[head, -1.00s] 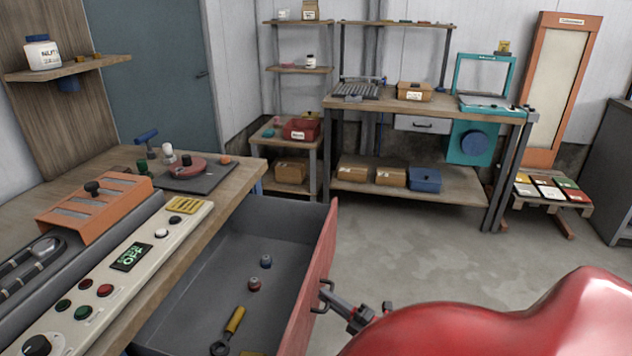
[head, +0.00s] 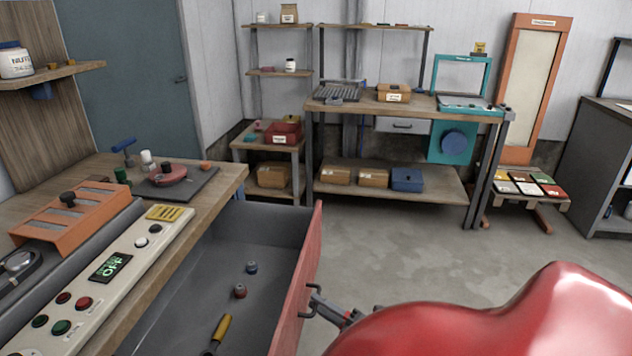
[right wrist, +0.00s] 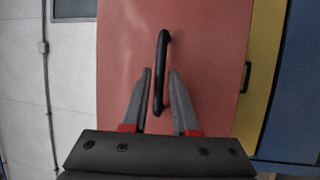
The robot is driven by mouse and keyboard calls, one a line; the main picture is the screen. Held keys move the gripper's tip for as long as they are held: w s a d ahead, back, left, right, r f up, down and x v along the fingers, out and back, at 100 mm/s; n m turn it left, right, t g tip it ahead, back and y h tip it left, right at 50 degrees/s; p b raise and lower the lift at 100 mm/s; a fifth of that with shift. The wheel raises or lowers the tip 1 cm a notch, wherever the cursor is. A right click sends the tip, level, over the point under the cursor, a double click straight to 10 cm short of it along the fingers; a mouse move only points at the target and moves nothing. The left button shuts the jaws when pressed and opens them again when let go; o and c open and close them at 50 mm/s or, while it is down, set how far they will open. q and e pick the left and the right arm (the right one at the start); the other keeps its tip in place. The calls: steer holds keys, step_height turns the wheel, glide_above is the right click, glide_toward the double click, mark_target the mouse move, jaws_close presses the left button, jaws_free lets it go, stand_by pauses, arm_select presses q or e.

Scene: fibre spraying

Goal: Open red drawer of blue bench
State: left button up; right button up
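The red drawer (head: 298,285) of the bench at left stands pulled well out, its grey inside in plain view. Its dark handle (head: 312,301) is on the red front and also shows upright in the right wrist view (right wrist: 162,72). My right gripper (head: 322,303) is at the handle. In the right wrist view its two grey fingers (right wrist: 161,71) lie on either side of the handle bar, with a narrow gap on each side, so it looks open around the bar. My left gripper is not in view. The bench top (head: 215,190) is wooden.
The drawer holds a blue part (head: 252,267), a red part (head: 240,291) and a yellow-handled tool (head: 221,328). A yellow front (right wrist: 262,70) and a blue front (right wrist: 295,90) lie beside the red one. The floor (head: 400,255) beyond the drawer is clear.

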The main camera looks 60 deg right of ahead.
steer(key=s+f, duration=0.2)
steer(key=s, duration=1.4)
steer(key=shift+f+b, duration=0.3)
